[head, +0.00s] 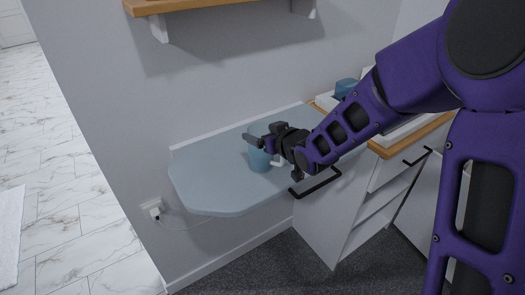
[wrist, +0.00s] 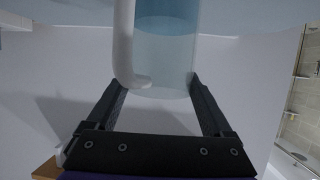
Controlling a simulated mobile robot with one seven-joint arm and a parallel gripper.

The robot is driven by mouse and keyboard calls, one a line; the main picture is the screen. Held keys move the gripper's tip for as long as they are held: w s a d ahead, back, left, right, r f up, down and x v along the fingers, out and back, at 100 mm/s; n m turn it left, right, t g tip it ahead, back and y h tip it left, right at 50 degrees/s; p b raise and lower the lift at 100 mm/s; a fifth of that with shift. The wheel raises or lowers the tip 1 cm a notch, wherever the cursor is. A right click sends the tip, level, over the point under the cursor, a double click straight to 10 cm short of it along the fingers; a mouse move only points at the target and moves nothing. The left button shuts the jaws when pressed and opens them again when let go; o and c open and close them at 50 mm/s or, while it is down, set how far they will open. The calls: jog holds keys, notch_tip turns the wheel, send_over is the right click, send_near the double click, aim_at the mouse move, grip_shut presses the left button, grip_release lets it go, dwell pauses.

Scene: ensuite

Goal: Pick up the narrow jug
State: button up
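The narrow jug (head: 259,160) is a blue, partly see-through cylinder standing on the pale blue-grey table (head: 205,195). In the wrist view the jug (wrist: 166,62) rises in front of my fingers, with its white handle (wrist: 124,45) on the left side. My gripper (head: 262,139) is at the jug's upper part in the head view and covers some of it. In the wrist view my gripper (wrist: 157,84) is open, with the fingers wide apart on either side of the jug and handle. I cannot tell whether either finger touches it.
A white cabinet (head: 335,215) with dark bar handles adjoins the table's right end. Another blue object (head: 346,86) stands by the counter behind my arm. A wooden shelf (head: 200,4) hangs on the wall above. The table's left part is clear.

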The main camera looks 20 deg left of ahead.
grip_shut()
jog(key=shift+r, duration=0.2)
